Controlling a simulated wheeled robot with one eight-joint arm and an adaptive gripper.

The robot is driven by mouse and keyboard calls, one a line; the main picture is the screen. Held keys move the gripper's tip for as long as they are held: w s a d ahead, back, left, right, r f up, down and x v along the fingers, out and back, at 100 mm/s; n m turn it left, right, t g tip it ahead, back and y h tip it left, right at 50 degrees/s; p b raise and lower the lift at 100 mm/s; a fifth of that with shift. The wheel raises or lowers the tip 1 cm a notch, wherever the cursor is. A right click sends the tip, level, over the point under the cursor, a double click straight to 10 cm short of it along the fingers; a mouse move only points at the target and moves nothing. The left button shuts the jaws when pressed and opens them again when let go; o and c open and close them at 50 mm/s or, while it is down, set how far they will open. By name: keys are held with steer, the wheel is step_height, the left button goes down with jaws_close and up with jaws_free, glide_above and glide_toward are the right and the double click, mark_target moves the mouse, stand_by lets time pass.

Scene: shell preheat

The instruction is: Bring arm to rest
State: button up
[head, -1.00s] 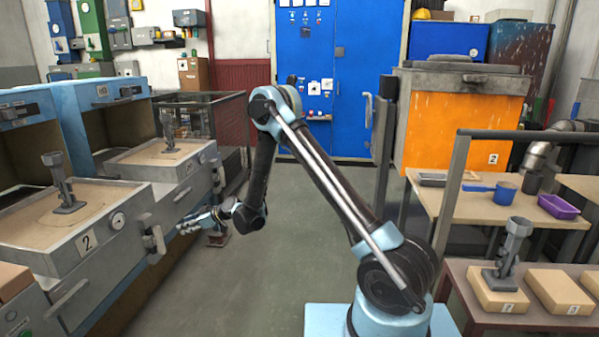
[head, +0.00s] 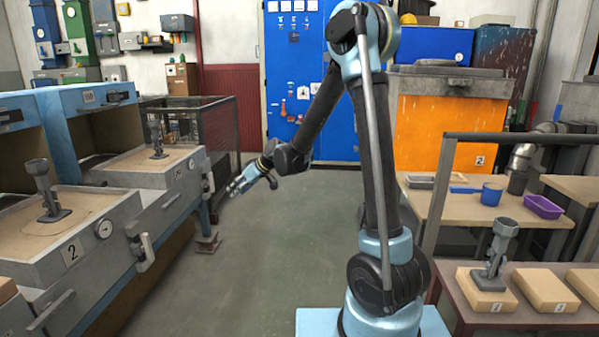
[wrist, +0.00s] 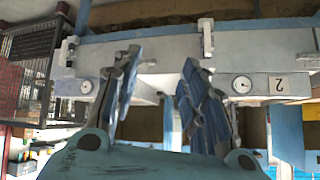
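My arm (head: 374,150) stands upright in the middle of the head view and bends over to the left. My gripper (head: 236,188) hangs in free air over the floor, to the right of the preheat drawers and apart from them. In the wrist view my gripper (wrist: 155,85) has its two fingers well apart, with nothing between them. Beyond the fingers the wrist view shows the drawer fronts, with a gauge (wrist: 242,84) and a number 2 label (wrist: 276,85).
At left, two sand-filled drawers (head: 112,225) each hold an upright grey casting piece (head: 45,188). At right are a railing (head: 450,170), a workbench with a blue pot (head: 491,194) and purple tray (head: 543,207), and a low table with tan blocks (head: 546,290).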

steer(key=s+d+r+m+h, duration=0.1)
steer(key=s+d+r+m, duration=0.1)
steer(key=s+d, duration=0.5)
steer(key=s+d+r+m+h, duration=0.1)
steer(key=s+d+h, duration=0.1)
steer(key=d, duration=0.8)
steer(key=s+d+r+m+h, duration=0.1)
steer(key=s+d+r+m, duration=0.1)
steer(key=s+d, duration=0.5)
steer(key=s+d+f+m+h, duration=0.2)
steer(key=s+d+f+m, duration=0.1)
steer(key=s+d, duration=0.6)
steer(key=s+d+f+m+g+h, duration=0.1)
steer(key=s+d+f+m+h, duration=0.1)
steer(key=s+d, duration=0.6)
step_height(320, 180, down, 2)
steer(key=shift+s+d+f+m+h, duration=0.15)
steer(key=shift+s+d+m+h, duration=0.2)
steer(key=shift+d+m, duration=0.4)
steer(key=shift+w+d+f, duration=0.1)
steer(key=shift+w+f, duration=0.1)
steer(key=shift+w, duration=0.25)
